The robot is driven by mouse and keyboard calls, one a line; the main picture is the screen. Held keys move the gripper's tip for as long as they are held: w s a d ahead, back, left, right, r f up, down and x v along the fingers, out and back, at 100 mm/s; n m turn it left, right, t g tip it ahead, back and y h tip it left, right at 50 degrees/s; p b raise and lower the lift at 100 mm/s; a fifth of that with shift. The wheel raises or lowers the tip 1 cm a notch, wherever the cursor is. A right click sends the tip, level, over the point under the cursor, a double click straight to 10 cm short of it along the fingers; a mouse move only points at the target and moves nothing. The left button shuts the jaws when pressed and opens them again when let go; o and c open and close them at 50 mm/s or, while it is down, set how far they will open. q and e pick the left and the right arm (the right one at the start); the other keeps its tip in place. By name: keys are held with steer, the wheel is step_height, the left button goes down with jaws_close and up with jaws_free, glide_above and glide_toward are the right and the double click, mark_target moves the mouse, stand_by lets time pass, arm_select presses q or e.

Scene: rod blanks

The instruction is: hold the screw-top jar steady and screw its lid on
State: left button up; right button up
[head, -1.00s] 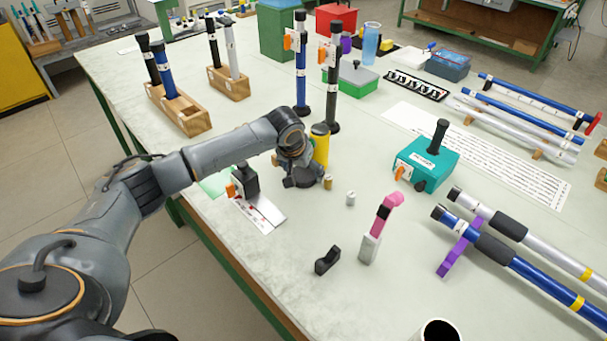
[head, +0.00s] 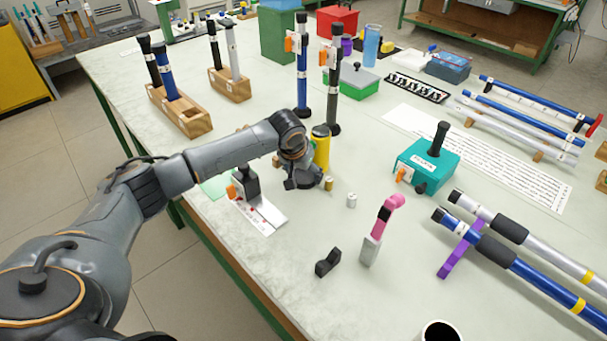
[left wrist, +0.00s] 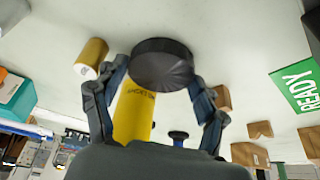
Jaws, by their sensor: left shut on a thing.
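My left gripper (head: 301,184) is low over the table, just in front of a yellow cylinder with a dark top (head: 321,150). In the left wrist view, its two fingers (left wrist: 160,90) are shut on a black round lid with a ribbed side (left wrist: 162,66). The head view does not show the lid clearly. The yellow cylinder (left wrist: 133,115) stands behind the lid in the wrist view, partly covered by it. I cannot make out a jar body under the lid. My right gripper is in neither view.
A dark block with an orange tag (head: 245,184) is at left. The table's front left is clear.

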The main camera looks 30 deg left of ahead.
mark_target(304, 176)
arm_select(q)
steer(key=shift+r, duration=0.3)
step_height(304, 176, up, 2)
steer(key=shift+w+r, duration=0.1)
steer(key=shift+r, duration=0.1)
steer(key=s+r+b, duration=0.1)
steer(key=s+r, duration=0.8)
steer(key=s, duration=0.5)
steer(key=shift+d+r, duration=0.4)
steer(key=shift+d, duration=0.05)
steer(key=s+d, duration=0.4)
steer(key=d, duration=0.7)
steer(key=shift+f+m, duration=0.25)
steer(key=shift+m, duration=0.05)
